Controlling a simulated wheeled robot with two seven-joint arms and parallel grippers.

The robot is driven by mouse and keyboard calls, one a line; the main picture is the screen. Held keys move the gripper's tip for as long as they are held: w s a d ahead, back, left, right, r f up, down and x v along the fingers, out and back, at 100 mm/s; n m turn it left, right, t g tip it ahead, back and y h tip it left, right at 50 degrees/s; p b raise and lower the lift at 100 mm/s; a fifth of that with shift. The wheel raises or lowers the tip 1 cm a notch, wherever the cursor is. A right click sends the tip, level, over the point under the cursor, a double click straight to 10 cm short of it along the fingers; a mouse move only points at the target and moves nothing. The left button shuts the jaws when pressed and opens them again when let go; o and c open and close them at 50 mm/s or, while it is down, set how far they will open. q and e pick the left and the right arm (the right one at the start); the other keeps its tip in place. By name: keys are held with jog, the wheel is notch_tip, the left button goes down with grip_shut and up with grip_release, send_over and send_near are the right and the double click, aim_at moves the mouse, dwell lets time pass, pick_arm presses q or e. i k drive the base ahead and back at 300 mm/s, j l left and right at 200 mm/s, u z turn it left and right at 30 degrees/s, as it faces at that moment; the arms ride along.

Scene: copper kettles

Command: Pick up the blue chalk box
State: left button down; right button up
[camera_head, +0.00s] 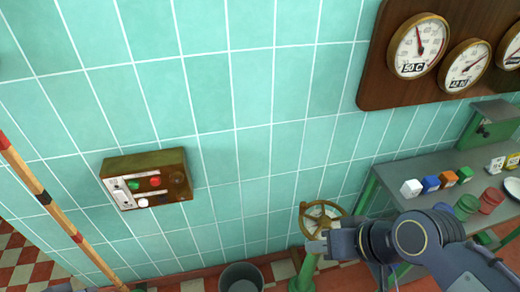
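The blue chalk box (430,184) is a small blue cube. It stands on the grey bench at the right, in a row between a white box (411,188) and an orange box (448,179). My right gripper (314,247) is left of the bench and well away from the blue box, pointing left in front of a brass handwheel. It seems to hold nothing, but its fingers are too small to tell whether they are open or shut. My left gripper does not show clearly; only a dark grey sliver is at the bottom left edge.
A green box (465,174), a green pot (466,206) and a red pot (491,200) share the bench (400,168). The brass handwheel (338,210) stands left of it. A grey bucket (241,277) is on the floor. Gauges (418,45) and a control box (147,178) hang on the wall.

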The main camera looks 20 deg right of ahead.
aim_at(431, 184)
jog(key=z, duration=2.05)
jog(key=i+l+u, duration=0.1)
jog(key=i+l, duration=0.55)
jog(key=i+l+u, duration=0.1)
jog(key=i+l, duration=1.15)
jog(key=l, duration=0.25)
jog(key=j+u, duration=0.05)
